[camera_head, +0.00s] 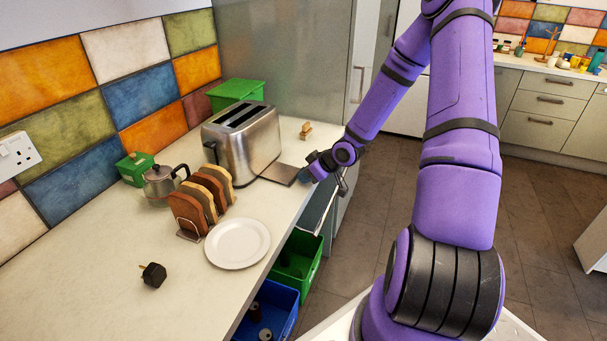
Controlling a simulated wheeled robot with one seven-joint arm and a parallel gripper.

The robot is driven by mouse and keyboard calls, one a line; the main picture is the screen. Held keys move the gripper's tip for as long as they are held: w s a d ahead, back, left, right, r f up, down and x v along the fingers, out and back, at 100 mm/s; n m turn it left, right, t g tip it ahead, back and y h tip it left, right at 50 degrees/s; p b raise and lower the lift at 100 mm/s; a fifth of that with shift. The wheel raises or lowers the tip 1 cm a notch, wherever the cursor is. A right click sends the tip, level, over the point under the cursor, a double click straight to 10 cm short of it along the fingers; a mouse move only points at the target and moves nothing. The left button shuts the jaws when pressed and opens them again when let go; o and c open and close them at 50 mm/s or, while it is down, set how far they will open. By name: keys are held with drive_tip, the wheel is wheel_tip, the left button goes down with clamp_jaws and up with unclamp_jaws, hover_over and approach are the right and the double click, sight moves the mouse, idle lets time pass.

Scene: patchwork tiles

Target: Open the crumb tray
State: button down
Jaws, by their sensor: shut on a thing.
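A silver toaster (243,142) with two long slots stands on the worktop near the wall. The crumb tray (278,173), a flat brownish-grey plate, sticks out from the toaster's base on the right side, towards the worktop's edge. My gripper (307,173) is at the tray's outer end, shut on it at the worktop's front edge. The fingertips are small and partly hidden by my purple arm's wrist, so the exact grip is hard to see.

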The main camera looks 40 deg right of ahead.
drive_tip(key=c, duration=1)
unclamp_jaws()
drive_tip(key=shift+c, duration=0.2)
drive_tip(key=shift+r, duration=0.1)
drive_tip(key=v, duration=1)
drive_tip(key=shift+s+d+r, duration=0.15)
drive_tip(key=shift+s+r, duration=0.05)
